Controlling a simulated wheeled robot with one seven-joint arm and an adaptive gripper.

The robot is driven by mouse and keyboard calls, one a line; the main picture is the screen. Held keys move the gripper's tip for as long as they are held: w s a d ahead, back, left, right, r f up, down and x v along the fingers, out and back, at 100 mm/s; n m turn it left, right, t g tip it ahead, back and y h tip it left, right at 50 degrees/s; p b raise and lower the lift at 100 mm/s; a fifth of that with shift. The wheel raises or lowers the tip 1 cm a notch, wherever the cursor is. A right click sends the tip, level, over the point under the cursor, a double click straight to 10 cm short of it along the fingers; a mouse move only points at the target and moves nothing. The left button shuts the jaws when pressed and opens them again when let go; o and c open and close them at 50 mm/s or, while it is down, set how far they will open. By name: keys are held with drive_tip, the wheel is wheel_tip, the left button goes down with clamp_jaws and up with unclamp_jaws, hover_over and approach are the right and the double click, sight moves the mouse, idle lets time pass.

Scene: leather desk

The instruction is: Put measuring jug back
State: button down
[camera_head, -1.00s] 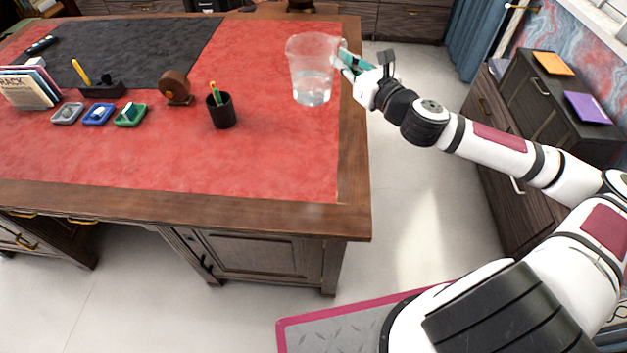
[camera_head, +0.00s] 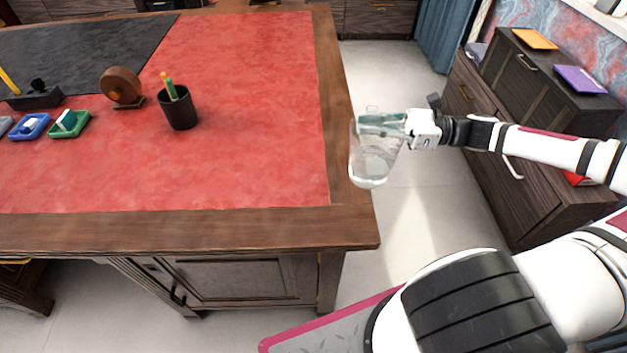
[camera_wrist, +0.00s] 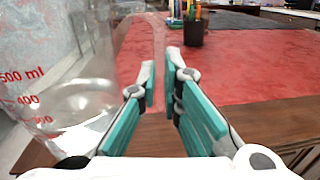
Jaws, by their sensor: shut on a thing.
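The measuring jug (camera_head: 371,168) is clear, with water-like clear contents or a thick base that I cannot tell apart. In the head view it hangs at the desk's right edge, partly over the floor, slightly tilted. In the wrist view the jug (camera_wrist: 75,95) fills the left side, with red volume marks. My gripper (camera_head: 378,124) is shut on the jug from its right, near the top. In the wrist view the teal fingers of my gripper (camera_wrist: 161,85) stand close together beside the jug wall. The clear handle is hard to make out.
The desk (camera_head: 240,232) has a red leather top, clear at its right side. A black pen cup (camera_head: 180,112), a brown round object (camera_head: 121,86) and small trays stand further left. A dark cabinet (camera_head: 540,175) with orange and purple items on top stands right, across open floor.

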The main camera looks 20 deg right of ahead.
sight(387, 134)
drive_tip(key=s, duration=0.1)
drive_tip(key=d+b, duration=0.1)
drive_tip(key=s+d+g, duration=0.1)
drive_tip(key=shift+s+d+f+n+y, duration=0.25)
drive_tip(key=shift+s+f+n+y, duration=0.05)
drive_tip(key=w+a+b, duration=0.1)
drive_tip(key=w+a, duration=0.2)
drive_tip(key=a, duration=0.1)
drive_tip(key=w+a+f, duration=0.1)
drive_tip(key=w+a, duration=0.2)
drive_tip(key=w, duration=0.1)
drive_tip(key=w+a+b, duration=0.1)
drive_tip(key=w+a, duration=0.2)
drive_tip(key=a, duration=0.1)
drive_tip(key=shift+w+a+f+b, duration=0.15)
drive_tip(key=shift+a+f+b, duration=0.05)
drive_tip(key=shift+a+b, duration=0.15)
drive_tip(key=shift+f+b, duration=0.5)
drive_tip(key=shift+f, duration=1.25)
drive_tip(key=c, duration=1.8)
unclamp_jaws()
drive_tip(key=shift+f, duration=0.1)
drive_tip(key=shift+o, duration=0.2)
drive_tip(key=shift+d, duration=0.15)
drive_tip(key=p+v, duration=0.1)
drive_tip(key=v, duration=1)
drive_tip(key=shift+d, duration=0.4)
